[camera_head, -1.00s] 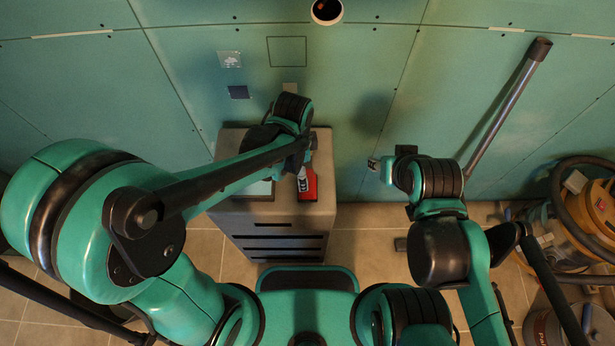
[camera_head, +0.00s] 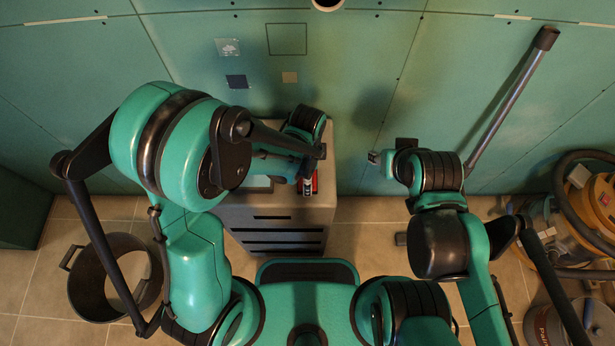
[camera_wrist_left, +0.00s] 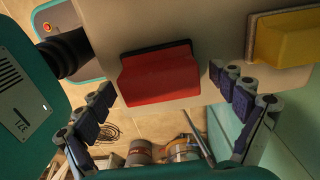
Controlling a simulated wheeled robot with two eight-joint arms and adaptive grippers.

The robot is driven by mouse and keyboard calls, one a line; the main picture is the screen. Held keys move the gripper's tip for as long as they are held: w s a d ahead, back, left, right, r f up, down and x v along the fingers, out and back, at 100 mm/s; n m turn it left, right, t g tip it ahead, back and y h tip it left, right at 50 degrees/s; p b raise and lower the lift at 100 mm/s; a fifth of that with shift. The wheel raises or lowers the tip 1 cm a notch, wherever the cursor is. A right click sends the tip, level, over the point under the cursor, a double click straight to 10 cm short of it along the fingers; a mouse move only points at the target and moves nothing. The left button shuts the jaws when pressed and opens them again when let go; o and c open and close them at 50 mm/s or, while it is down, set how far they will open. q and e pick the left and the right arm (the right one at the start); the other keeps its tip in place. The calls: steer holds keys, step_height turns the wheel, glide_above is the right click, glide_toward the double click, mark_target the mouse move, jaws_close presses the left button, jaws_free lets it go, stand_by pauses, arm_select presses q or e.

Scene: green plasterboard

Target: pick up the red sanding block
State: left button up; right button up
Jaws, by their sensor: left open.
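The red sanding block (camera_wrist_left: 160,76) lies on the pale top of a grey cabinet in the left wrist view, with a dark base along one long edge. My left gripper (camera_wrist_left: 165,105) is open, with a segmented finger to each side of the block and neither visibly touching it. In the head view the block (camera_head: 311,184) shows only as a narrow red strip, partly hidden by my left arm; the left fingers are hidden there. My right arm's end (camera_head: 377,158) is over the floor right of the cabinet; its fingers are unclear.
The grey cabinet (camera_head: 275,242) stands against the green plasterboard wall. A yellow block (camera_wrist_left: 284,38) lies on its top near the right finger. A bucket (camera_head: 90,285) stands at the left, a vacuum cleaner (camera_head: 590,205) at the right. A pole (camera_head: 510,103) leans on the wall.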

arm_select(q)
steer(key=shift+r, duration=0.1)
steer(key=c, duration=1.3)
steer(key=shift+r, duration=0.15)
steer(key=shift+r, duration=0.3)
steer(key=r, duration=0.1)
steer(key=r+p, duration=0.2)
steer(key=r, duration=0.1)
steer(key=shift+s+d, duration=0.3)
steer(key=s+d+r+p, duration=0.3)
steer(key=s+d+r, duration=0.3)
steer(key=s+d, duration=0.1)
steer(key=shift+s+d, duration=0.25)
steer(key=shift+s, duration=0.15)
